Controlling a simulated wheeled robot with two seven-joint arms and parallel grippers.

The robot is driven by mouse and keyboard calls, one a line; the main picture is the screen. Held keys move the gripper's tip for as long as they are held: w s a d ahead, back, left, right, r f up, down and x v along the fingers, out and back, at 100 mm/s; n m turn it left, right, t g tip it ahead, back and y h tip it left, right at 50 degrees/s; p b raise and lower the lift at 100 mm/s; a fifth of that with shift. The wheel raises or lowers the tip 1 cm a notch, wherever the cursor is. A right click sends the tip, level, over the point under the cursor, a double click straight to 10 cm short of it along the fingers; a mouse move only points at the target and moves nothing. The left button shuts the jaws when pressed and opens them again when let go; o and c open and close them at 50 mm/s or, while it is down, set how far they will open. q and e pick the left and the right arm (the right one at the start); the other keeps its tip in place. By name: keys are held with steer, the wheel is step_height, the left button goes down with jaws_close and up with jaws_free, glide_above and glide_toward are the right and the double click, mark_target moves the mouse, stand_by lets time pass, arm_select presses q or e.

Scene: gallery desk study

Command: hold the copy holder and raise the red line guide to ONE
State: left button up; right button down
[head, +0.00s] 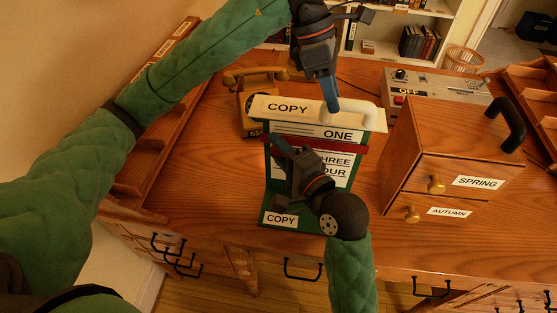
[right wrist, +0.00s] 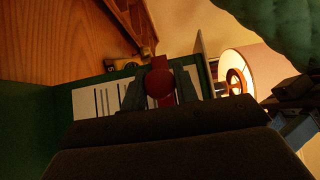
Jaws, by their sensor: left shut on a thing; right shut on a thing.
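The copy holder (head: 270,187) stands upright on the desk, green with cream COPY plates. My left gripper (head: 331,104) is shut on the white handle (head: 368,112) at its top. The red line guide (head: 345,147) lies across the sheet just below the line ONE (head: 338,134) and above THREE; the line between them is hidden. My right gripper (head: 281,149) is in front of the holder's left side, shut on the guide's round red knob, which shows between its fingers in the right wrist view (right wrist: 159,86). My right gripper hides part of the sheet.
A wooden drawer box (head: 403,151) marked SPRING and AUTUMN stands close to the right of the holder. A yellow telephone (head: 251,108) sits behind it on the left. A grey switch box (head: 440,86) marked OFF is at the back right. Bare desk (head: 215,170) lies left of the holder.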

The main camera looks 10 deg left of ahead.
steer(key=shift+r, duration=0.1)
steer(key=c, duration=1.1)
jaws_free()
steer(key=shift+f, duration=0.2)
